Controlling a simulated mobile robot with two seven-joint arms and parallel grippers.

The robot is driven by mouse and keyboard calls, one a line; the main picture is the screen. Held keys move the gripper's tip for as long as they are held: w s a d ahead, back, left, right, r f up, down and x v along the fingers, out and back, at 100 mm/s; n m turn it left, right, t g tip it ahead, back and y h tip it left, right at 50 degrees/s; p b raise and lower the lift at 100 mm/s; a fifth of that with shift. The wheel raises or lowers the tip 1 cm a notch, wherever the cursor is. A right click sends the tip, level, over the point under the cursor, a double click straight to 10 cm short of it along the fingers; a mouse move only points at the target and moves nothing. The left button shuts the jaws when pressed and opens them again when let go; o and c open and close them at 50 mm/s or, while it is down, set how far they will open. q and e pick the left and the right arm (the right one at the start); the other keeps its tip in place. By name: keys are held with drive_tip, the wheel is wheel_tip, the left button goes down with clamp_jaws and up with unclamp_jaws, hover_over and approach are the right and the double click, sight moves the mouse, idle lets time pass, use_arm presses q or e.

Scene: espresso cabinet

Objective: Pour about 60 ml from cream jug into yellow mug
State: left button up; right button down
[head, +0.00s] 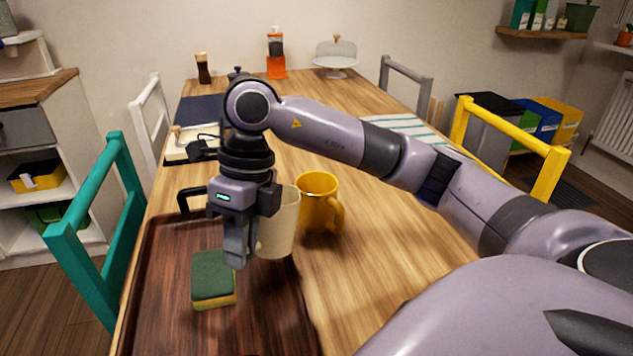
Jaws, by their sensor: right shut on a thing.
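The cream jug (283,229) is upright or nearly so, just left of the yellow mug, over the right edge of the dark tray. My right gripper (245,245) comes down beside the jug's left side and is shut on it; the fingers hide part of the jug's left side. The yellow mug (317,210) stands upright on the wooden table with its handle to the right. The jug overlaps the mug's left edge in this view; I cannot tell whether they touch. The contents of both are not visible. My left gripper is not in view.
A green and yellow sponge (213,279) lies on the dark wooden tray (165,290). A black handle (190,197) shows behind my gripper. A striped cloth (400,125) and a glass-domed stand (335,58) are farther back. The table right of the mug (400,235) is clear.

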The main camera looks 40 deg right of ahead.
drive_tip(key=shift+d+y, duration=0.25)
drive_tip(key=shift+y, duration=0.05)
drive_tip(key=shift+w+d+r+g+y, duration=0.15)
drive_tip(key=shift+d+r+y, duration=0.2)
drive_tip(key=shift+r+y, duration=0.15)
drive_tip(key=shift+w+d+r+g+y, duration=0.15)
drive_tip(key=shift+d+r+y, duration=0.2)
drive_tip(key=shift+r, duration=0.25)
drive_tip(key=shift+r, duration=0.1)
drive_tip(key=shift+w+d+r+y+b, duration=0.15)
drive_tip(key=shift+d+y+b, duration=0.2)
drive_tip(key=shift+d+y, duration=0.15)
drive_tip(key=shift+w+d+r+y+b, duration=0.1)
drive_tip(key=shift+d+y+b, duration=0.25)
drive_tip(key=shift+d+y, duration=0.1)
idle(0.9)
drive_tip(key=shift+w+d+r+g+y, duration=0.1)
drive_tip(key=shift+d+r+g+y, duration=0.25)
drive_tip(key=shift+r+y, duration=0.3)
drive_tip(key=shift+w+d+r+g+y, duration=0.1)
drive_tip(key=shift+d+r+g+y, duration=0.25)
drive_tip(key=shift+r+y, duration=0.3)
idle(2.1)
